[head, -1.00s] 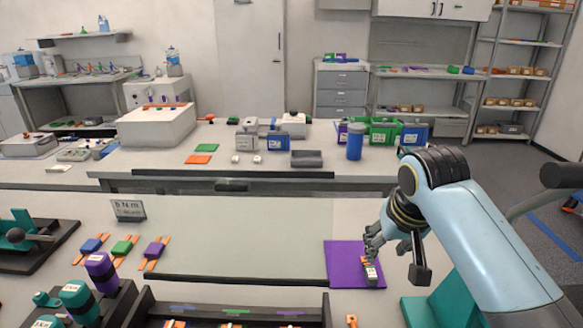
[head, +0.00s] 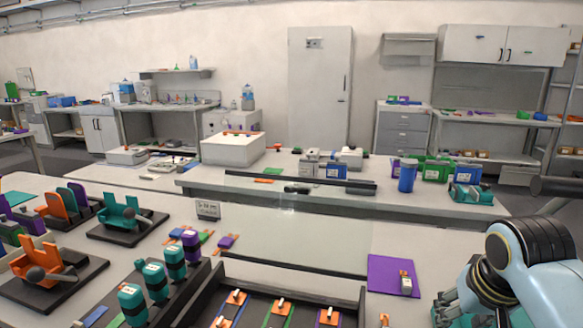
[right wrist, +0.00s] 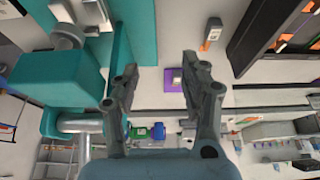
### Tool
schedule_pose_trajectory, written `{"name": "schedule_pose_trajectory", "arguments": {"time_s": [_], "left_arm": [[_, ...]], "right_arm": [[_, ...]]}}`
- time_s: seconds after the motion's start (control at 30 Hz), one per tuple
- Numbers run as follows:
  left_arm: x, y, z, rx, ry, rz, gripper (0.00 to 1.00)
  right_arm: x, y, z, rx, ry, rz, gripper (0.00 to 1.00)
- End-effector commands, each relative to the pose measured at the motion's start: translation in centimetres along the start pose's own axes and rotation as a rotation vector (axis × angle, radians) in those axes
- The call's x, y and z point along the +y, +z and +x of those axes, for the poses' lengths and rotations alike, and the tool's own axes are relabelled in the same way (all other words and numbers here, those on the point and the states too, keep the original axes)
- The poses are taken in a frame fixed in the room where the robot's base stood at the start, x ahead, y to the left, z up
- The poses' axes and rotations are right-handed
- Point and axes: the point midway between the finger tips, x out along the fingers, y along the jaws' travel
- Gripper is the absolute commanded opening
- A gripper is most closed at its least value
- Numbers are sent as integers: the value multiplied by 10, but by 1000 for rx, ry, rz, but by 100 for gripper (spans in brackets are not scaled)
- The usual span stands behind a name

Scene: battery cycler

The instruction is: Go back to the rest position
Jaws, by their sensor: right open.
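My right gripper (right wrist: 160,76) is open in the right wrist view, its two grey fingers apart with nothing between them. In the head view my right arm is at the lower right edge, and I cannot make out its fingertips clearly there. A small grey and orange piece (head: 405,284) lies on the purple mat (head: 385,265), apart from the arm. The mat also shows beyond the fingers in the right wrist view (right wrist: 171,84). My left gripper is in neither view.
A teal block (right wrist: 75,85) stands close to the left finger in the right wrist view. In the head view, teal holders (head: 125,217) and a dark divided tray (head: 255,290) fill the left and front. The pale bench panel (head: 300,238) is clear.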

Motion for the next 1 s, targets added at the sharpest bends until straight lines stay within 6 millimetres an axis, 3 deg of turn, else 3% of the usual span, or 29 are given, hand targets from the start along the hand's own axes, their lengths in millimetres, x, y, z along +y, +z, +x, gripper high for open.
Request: {"name": "schedule_pose_trajectory", "arguments": {"time_s": [0.47, 1.0], "left_arm": [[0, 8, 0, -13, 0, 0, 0], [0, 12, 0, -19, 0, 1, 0]], "right_arm": [[23, 83, -26, -22, 5, -111, 45], [48, 187, -98, -53, -9, -291, 45]]}}
